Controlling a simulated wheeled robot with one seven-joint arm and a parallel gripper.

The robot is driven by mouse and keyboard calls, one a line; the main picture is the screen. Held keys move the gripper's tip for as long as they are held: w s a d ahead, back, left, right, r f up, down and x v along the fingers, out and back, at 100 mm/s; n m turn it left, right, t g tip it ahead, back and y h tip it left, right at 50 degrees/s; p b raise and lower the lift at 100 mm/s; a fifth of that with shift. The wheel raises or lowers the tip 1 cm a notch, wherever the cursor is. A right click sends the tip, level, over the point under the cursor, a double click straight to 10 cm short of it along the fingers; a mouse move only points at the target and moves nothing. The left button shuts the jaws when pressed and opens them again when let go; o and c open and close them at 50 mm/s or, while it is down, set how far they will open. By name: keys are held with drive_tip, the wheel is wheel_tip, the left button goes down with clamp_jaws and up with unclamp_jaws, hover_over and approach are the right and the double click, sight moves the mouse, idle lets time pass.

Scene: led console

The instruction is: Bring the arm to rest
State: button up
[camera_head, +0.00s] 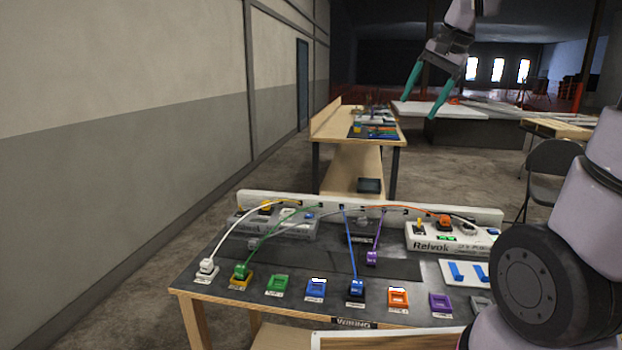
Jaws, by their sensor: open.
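My gripper (424,91) is in the upper right of the head view. Its two teal fingers are apart and point down and to the left, with nothing between them. It hangs in the air above and beyond the wiring table (300,322), clear of the things on it. My arm comes down along the right side of the view. Part of the table's right end is hidden behind my arm.
The table holds a row of coloured sockets, such as a green one (277,285) and an orange one (398,297), cables and a white console (452,240). A second workbench (345,158) stands behind. A folding chair (553,165) stands at right, a wall (120,130) at left.

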drive_tip(key=s+f+n+t, duration=0.1)
drive_tip(key=s+n+t, duration=0.1)
drive_tip(key=s, duration=1.4)
drive_tip(key=shift+s+f+n+t+h, duration=0.15)
drive_tip(key=shift+s+n+t+h, duration=0.2)
drive_tip(key=shift+n, duration=0.55)
